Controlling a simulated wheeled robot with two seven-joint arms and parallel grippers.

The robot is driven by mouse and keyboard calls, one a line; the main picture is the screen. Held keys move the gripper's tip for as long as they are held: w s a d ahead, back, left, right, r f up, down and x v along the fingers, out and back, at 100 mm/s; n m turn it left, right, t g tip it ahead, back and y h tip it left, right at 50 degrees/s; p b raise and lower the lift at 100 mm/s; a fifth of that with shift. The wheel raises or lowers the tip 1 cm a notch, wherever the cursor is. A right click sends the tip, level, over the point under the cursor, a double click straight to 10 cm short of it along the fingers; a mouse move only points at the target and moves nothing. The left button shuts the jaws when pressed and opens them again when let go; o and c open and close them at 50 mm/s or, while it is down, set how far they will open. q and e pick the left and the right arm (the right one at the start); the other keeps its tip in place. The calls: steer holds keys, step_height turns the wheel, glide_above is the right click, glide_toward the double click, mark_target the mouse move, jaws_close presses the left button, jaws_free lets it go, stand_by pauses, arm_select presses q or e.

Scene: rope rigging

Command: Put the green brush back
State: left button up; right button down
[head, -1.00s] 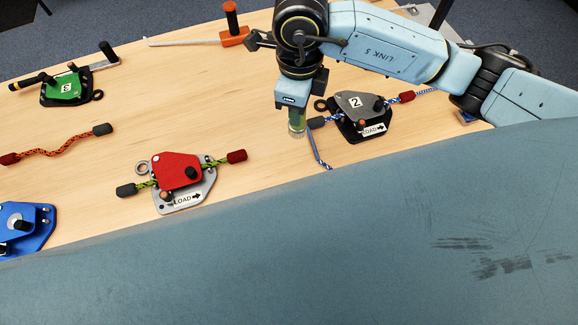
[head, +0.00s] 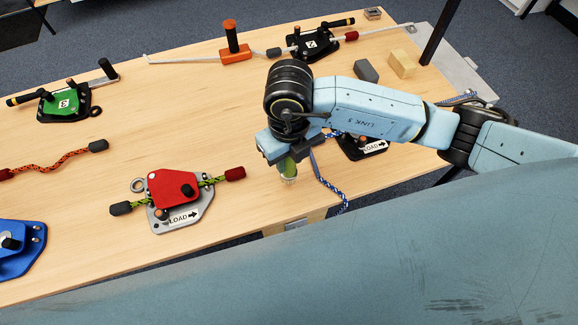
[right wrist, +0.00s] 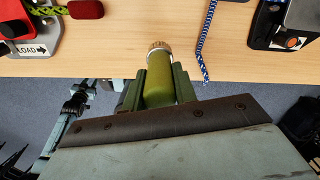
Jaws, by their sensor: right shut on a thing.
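The green brush (head: 287,171) is in my right gripper (head: 284,156), bristle end down, over the table's front edge area to the right of the red device. The gripper is shut on it. In the right wrist view the brush (right wrist: 160,88) is a green cylinder with a tan bristle tip, between the two green fingers. I cannot tell whether its tip touches the table. My left gripper does not show in the head view.
The red device (head: 175,190) with a green rope lies left of the gripper. A blue-white rope (head: 332,190) runs close to its right, from a dark device (head: 365,145) partly behind my arm.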

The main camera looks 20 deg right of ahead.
mark_target(289, 168)
step_height(289, 168, down, 3)
steer(key=shift+f, duration=0.5)
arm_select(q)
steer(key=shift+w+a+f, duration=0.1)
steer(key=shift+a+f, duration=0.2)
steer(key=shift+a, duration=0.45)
arm_select(e)
steer(key=shift+f+b, duration=0.1)
steer(key=shift+b, duration=0.25)
steer(key=c, duration=1.1)
jaws_free()
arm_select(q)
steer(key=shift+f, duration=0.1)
